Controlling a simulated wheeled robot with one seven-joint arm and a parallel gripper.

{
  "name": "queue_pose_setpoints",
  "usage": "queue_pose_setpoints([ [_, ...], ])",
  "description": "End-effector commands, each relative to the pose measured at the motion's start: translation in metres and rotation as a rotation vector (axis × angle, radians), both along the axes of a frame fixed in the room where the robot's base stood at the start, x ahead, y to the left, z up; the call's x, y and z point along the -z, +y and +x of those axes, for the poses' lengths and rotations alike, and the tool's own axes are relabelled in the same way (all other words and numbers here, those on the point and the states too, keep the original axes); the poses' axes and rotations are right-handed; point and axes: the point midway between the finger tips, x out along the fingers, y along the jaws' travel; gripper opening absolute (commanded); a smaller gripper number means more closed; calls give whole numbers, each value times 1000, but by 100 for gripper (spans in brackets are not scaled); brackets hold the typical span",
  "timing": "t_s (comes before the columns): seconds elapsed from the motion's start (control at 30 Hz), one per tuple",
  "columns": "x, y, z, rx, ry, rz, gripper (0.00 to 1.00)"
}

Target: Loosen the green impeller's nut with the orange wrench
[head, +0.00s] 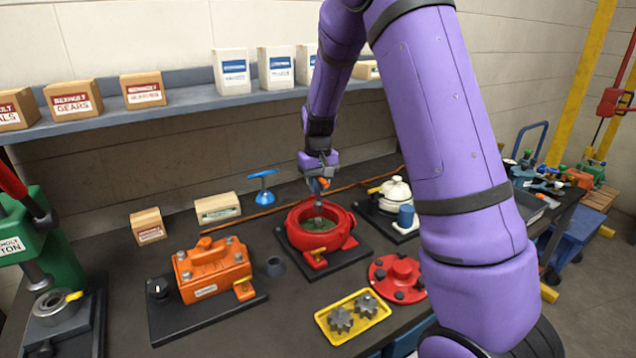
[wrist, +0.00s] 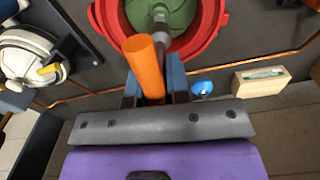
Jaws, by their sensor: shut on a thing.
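My gripper (wrist: 153,82) is shut on the orange wrench (wrist: 147,62), between its two blue fingers. In the head view my gripper (head: 319,178) is above the red pump housing (head: 296,238), with the wrench pointing down. The wrench's grey shaft (wrist: 160,38) reaches over the green impeller (wrist: 182,14), near its centre. The green impeller also shows inside the housing in the head view (head: 322,226). The wrench's tip hides the nut, and I cannot tell if it is seated on it.
An orange pump (head: 212,270) stands at left on a black plate. A red cover (head: 398,276) and a yellow tray (head: 330,334) with grey gears lie in front. A white pump (head: 394,193) is at right, a blue-handled valve (head: 262,183) behind. My arm covers the right side.

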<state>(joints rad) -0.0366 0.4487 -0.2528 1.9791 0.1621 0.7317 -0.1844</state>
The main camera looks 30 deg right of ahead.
Motion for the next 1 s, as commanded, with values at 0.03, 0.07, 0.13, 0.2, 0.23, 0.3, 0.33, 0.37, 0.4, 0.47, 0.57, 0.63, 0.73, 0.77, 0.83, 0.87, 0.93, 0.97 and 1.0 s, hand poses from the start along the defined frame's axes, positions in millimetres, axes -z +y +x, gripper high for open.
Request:
queue_pose_setpoints([
  [0.03, 1, 1, 0, 62, 0, -1, 0],
  [0.07, 1, 1, 0, 104, 0, -1, 0],
  [0.13, 3, 1, 0, 203, 0, -1, 0],
  [0.2, 4, 0, 0, 293, 0, -1, 0],
  [0.23, 4, 0, 0, 330, 0, -1, 0],
  [0.3, 5, 1, 0, 419, 0, 0, 0],
  [0.33, 6, 0, 0, 458, 0, 0, 0],
  [0.37, 6, 0, 0, 496, 0, -1, 0],
  [0.4, 7, 0, 0, 546, 0, -1, 0],
  [0.47, 8, 1, 0, 622, 0, 0, 0],
  [0.57, 9, 0, 0, 753, 0, 0, 0],
  [0.63, 10, 1, 0, 841, -1, 0, 0],
  [0.73, 12, 0, 0, 972, -1, 0, 0],
  [0.77, 13, 0, 0, 1011, -1, -1, 0],
  [0.83, 14, 0, 0, 1101, 0, -1, 0],
  [0.87, 14, 1, 0, 1137, 0, -1, 0],
  [0.93, 15, 0, 0, 1218, 0, -1, 0],
  [0.97, 15, 0, 0, 1249, -1, -1, 0],
  [1.0, 16, 1, 0, 1288, 0, -1, 0],
])
